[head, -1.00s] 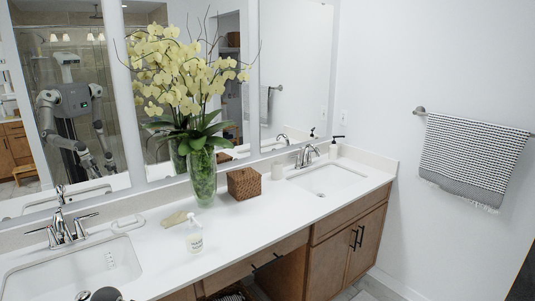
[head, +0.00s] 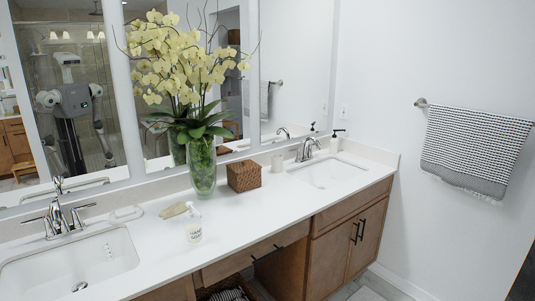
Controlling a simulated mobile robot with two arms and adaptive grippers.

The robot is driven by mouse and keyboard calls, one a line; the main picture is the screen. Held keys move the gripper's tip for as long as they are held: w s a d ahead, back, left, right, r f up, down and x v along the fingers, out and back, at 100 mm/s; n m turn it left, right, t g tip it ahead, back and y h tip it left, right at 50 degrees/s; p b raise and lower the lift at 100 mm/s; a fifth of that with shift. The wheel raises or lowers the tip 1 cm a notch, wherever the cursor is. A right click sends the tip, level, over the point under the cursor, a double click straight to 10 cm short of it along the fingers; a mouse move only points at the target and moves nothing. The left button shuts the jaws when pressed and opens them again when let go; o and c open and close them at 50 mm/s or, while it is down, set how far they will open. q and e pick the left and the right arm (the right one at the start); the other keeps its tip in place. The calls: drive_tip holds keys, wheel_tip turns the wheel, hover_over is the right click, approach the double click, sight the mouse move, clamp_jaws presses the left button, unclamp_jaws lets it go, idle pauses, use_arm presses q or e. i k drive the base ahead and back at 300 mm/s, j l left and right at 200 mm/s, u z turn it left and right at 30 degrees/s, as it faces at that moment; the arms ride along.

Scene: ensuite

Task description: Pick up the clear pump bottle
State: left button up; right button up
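The clear pump bottle (head: 193,228) stands upright on the white countertop (head: 250,223), near its front edge and between the two sinks. It has a white pump top and a printed label. Neither of my grippers shows directly in the head view. The mirror reflects my body with both arms hanging low, too small to tell the state of the grippers.
Close behind the bottle lies a tan object (head: 173,210). A glass vase (head: 203,168) of yellow orchids and a woven box (head: 244,176) stand farther back. A faucet (head: 60,215) rises behind the left sink. The counter right of the bottle is clear.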

sight(192, 224)
drive_tip(key=i+l+u, duration=0.1)
drive_tip(key=i+l, duration=0.3)
drive_tip(key=l, duration=0.25)
drive_tip(key=i+l+u, duration=0.25)
drive_tip(key=l, duration=0.4)
drive_tip(key=i+l+u, duration=0.1)
drive_tip(key=i+l, duration=0.35)
drive_tip(key=l, duration=0.3)
drive_tip(key=u, duration=0.05)
